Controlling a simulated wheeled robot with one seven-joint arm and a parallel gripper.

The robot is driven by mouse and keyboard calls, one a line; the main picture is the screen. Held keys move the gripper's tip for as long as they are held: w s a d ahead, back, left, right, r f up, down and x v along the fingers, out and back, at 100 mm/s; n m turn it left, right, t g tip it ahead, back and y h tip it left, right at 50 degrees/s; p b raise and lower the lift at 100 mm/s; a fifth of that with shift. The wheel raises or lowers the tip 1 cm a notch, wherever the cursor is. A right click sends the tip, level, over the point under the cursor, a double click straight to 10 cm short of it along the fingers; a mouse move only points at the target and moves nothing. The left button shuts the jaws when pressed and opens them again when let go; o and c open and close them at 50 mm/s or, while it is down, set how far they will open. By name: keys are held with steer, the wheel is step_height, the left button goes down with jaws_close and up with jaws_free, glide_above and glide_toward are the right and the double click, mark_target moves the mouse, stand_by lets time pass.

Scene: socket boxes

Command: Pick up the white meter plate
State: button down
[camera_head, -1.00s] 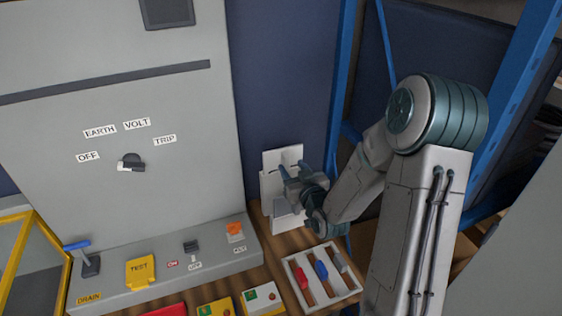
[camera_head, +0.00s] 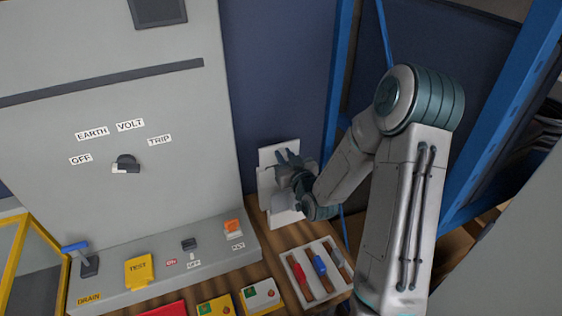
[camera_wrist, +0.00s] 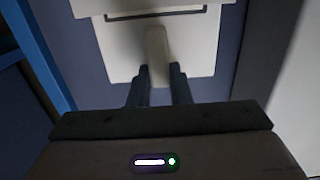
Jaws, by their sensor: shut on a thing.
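The white meter plate (camera_head: 267,182) stands near the dark blue wall, right of the grey panel, at the back of the wooden table. My gripper (camera_head: 284,161) is in front of it and covers its middle in the head view. In the wrist view the plate (camera_wrist: 190,56) fills the top, with a dark slot and a pale raised grip (camera_wrist: 157,55). My two fingers (camera_wrist: 158,82) close on this grip from both sides. Whether the plate is clear of what is behind it cannot be told.
The grey panel (camera_head: 110,115) with a knob and labels stands left. A white tray (camera_head: 318,268) with coloured tools lies just below on the table. Blue rack posts (camera_head: 337,90) stand right. Several coloured boxes (camera_head: 262,296) sit at the front edge.

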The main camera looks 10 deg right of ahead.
steer(key=shift+r, duration=0.1)
step_height(320, 180, up, 10)
steer(key=b, duration=0.1)
steer(key=shift+b, duration=0.3)
stand_by(0.6)
steer(key=shift+d+b, duration=0.1)
steer(key=shift+b, duration=0.2)
stand_by(0.5)
